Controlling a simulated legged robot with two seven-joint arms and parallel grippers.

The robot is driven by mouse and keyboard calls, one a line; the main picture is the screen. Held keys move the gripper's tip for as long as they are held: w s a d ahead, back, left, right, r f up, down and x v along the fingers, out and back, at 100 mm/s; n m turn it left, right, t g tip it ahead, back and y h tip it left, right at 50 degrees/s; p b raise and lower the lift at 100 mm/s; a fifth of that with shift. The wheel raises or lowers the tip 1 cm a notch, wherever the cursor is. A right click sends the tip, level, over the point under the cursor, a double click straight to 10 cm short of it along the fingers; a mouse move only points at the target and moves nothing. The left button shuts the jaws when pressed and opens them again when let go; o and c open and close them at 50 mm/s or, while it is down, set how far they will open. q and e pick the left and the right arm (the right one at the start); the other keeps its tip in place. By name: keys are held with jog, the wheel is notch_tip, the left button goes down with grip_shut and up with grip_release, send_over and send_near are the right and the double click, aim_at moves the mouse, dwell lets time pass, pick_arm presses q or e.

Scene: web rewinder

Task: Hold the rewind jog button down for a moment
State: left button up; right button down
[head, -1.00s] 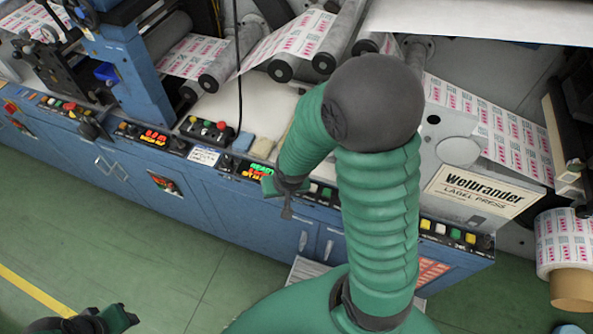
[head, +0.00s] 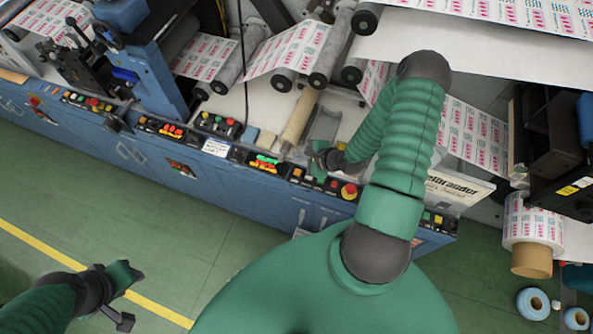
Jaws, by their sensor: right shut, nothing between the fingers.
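A row of control buttons runs along the blue front ledge of the machine. Near my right gripper is a panel (head: 322,183) with small dark, green and orange buttons and a red mushroom button (head: 349,190) on yellow. The labels are too small to read, so I cannot tell which is the rewind jog button. My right gripper (head: 317,171) is shut and empty, just above and behind this panel; contact with a button cannot be made out. My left gripper (head: 128,292) is low at the left, over the floor, away from the machine; its jaw opening is unclear.
Rollers with a printed label web (head: 292,50) stand behind. A label roll (head: 533,222) is at the right. The green floor in front is clear.

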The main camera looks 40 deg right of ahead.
jog(key=b, duration=0.4)
send_over(300, 173)
jog(key=f, duration=0.5)
jog(key=shift+d, duration=0.2)
jog(key=f+b, duration=0.3)
jog(key=shift+w+a, duration=0.1)
jog(key=shift+a, duration=0.15)
jog(key=shift+a+f, duration=0.1)
jog(key=shift+f, duration=0.2)
jog(key=shift+d, duration=0.25)
jog(key=shift+a, duration=0.15)
